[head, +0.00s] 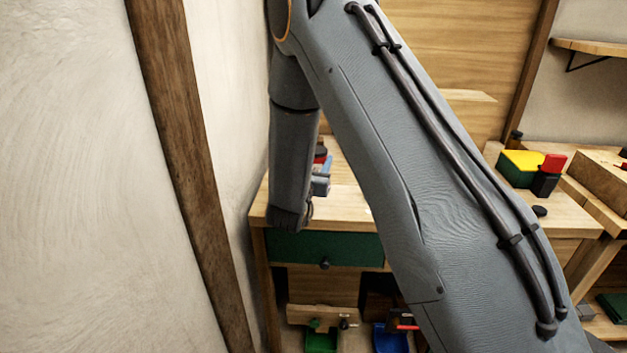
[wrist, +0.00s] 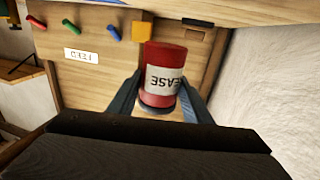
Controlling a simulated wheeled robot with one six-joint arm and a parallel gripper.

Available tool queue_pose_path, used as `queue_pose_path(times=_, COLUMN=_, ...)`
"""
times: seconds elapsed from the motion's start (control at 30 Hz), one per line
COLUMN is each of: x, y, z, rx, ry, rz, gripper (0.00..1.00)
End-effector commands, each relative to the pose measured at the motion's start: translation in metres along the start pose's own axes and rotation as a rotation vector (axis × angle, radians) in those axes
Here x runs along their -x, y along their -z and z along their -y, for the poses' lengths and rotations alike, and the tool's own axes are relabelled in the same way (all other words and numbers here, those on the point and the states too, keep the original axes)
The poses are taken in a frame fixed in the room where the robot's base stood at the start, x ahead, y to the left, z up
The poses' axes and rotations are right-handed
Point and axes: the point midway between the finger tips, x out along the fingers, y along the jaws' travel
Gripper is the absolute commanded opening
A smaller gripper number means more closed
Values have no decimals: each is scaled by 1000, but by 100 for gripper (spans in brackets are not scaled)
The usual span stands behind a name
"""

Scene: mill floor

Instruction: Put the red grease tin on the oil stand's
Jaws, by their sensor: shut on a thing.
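The red grease tin (wrist: 164,75) is in the middle of the wrist view, with a white label reading "EASE" upside down. My gripper (wrist: 160,100) is shut on it, one finger on each side. In the head view my gripper (head: 322,180) is over the bench (head: 346,196), largely hidden behind my arm. A small dark red patch shows there, too small to tell clearly. I cannot tell which thing is the oil stand.
A wooden panel (wrist: 95,85) with coloured pegs stands behind the tin. The bench has a green drawer (head: 345,248). A pale wall (head: 235,90) is close on the left. A green and yellow box (head: 517,168) stands right. My arm hides the middle.

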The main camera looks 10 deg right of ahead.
Motion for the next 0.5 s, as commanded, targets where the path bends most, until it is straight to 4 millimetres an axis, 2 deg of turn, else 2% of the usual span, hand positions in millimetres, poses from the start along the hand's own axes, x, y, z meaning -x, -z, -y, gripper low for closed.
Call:
queue_pose_path(times=0.1, x=0, y=-13, z=1, rx=1, ry=2, rz=-1, gripper=14)
queue_pose_path(times=0.27, x=0, y=-23, z=1, rx=0, ry=2, rz=-2, gripper=14)
queue_pose_path(times=0.5, x=0, y=-52, z=1, rx=0, ry=3, rz=-1, gripper=14)
